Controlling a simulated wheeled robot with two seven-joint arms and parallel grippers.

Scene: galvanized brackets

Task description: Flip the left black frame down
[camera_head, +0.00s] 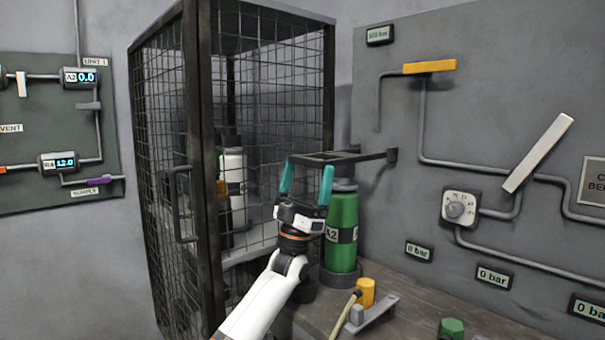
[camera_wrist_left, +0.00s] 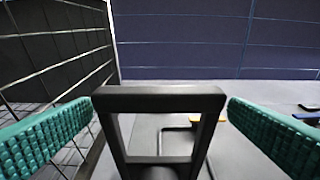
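The black frame (camera_head: 372,156) sticks out roughly level from the grey wall panel, above a green cylinder marked A2 (camera_head: 342,215). My left gripper (camera_head: 305,182) is at the frame's outer end, with its two teal fingers spread apart. In the left wrist view the frame's end bar (camera_wrist_left: 160,100) lies between the fingers, with a gap on each side. The gripper is open and I see no contact with the frame. My right gripper is in neither view. Only one such black frame is clear to see.
A mesh cage (camera_head: 190,150) with a door handle stands close to the left of my arm. A bench (camera_head: 400,310) below carries a yellow-capped part (camera_head: 366,290) and a green knob (camera_head: 451,328). Pipes, a dial (camera_head: 459,206) and a white lever (camera_head: 538,153) are on the wall panel.

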